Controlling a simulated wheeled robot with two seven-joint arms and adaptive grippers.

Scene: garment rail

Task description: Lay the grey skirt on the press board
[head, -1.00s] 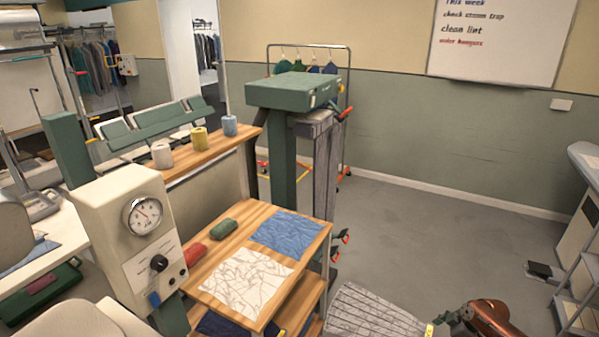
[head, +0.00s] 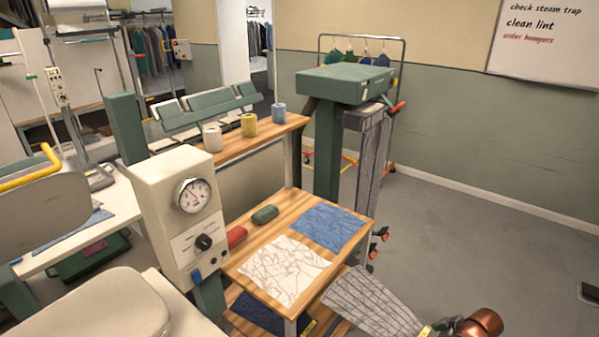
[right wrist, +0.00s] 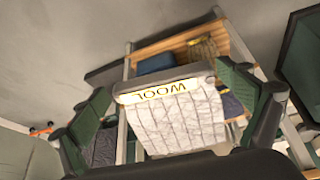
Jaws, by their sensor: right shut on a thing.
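The grey skirt (head: 370,305), pale and pleated, is in the lower middle of the head view, fanned out in the air beside the wooden table. My right gripper (head: 428,331) is shut on its narrow end at the bottom edge. In the right wrist view a white label (right wrist: 165,91) reading WOOL lies between my green fingers, with pale lined cloth (right wrist: 180,122) below it. A cream padded board (head: 90,312), which looks like the press board, is bare at the lower left of the head view. My left gripper is not in view.
The gauge box (head: 180,215) stands between the padded board and the wooden table (head: 262,262). White (head: 283,268) and blue (head: 328,229) cloths lie on that table. A raised grey press head (head: 45,220) is at left. A green press (head: 345,85) with grey cloth stands behind.

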